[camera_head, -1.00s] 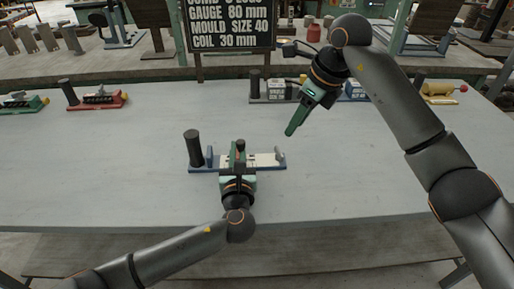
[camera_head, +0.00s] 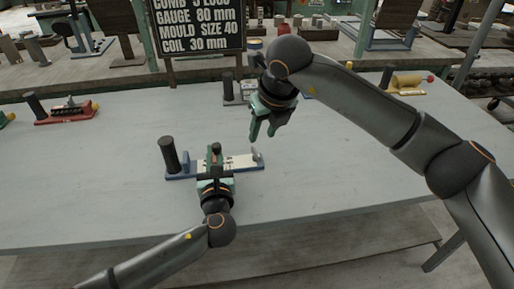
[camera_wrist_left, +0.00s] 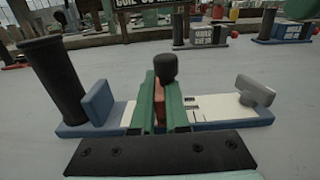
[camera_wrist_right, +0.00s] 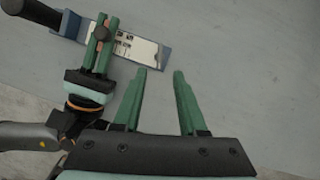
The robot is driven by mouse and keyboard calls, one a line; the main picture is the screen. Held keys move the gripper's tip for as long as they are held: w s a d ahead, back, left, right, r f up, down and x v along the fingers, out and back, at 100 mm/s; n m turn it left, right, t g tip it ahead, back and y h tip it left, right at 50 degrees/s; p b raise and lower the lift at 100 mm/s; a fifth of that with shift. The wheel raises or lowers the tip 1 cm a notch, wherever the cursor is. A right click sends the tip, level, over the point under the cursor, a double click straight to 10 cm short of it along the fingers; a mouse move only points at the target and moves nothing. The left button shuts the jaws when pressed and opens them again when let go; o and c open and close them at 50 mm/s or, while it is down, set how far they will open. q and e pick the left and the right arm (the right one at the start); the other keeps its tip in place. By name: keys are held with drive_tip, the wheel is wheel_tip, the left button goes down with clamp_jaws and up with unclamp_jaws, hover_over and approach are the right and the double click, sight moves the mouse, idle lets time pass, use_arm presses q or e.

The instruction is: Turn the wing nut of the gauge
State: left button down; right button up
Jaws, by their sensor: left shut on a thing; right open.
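The gauge has a blue base (camera_head: 180,176) with a black upright post (camera_head: 169,154) at its left end and a pale scale strip. A grey wing nut (camera_wrist_left: 256,91) stands at its right end; it also shows in the head view (camera_head: 256,157). My left gripper (camera_head: 215,163) is shut on the gauge's reddish slider (camera_wrist_left: 160,107), which has a black knob (camera_wrist_left: 166,67) on top. My right gripper (camera_head: 262,137) is open and empty, above and beside the gauge's right end; in the right wrist view its fingers (camera_wrist_right: 159,73) are apart beside that end.
Another dark-post gauge (camera_head: 229,88) stands behind my right gripper. A black sign (camera_head: 196,25) stands behind. The table right of the gauge is clear.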

sight(256, 151)
drive_tip(key=x, duration=0.8)
drive_tip(key=shift+a+f, duration=0.1)
drive_tip(key=shift+f, duration=0.1)
clamp_jaws()
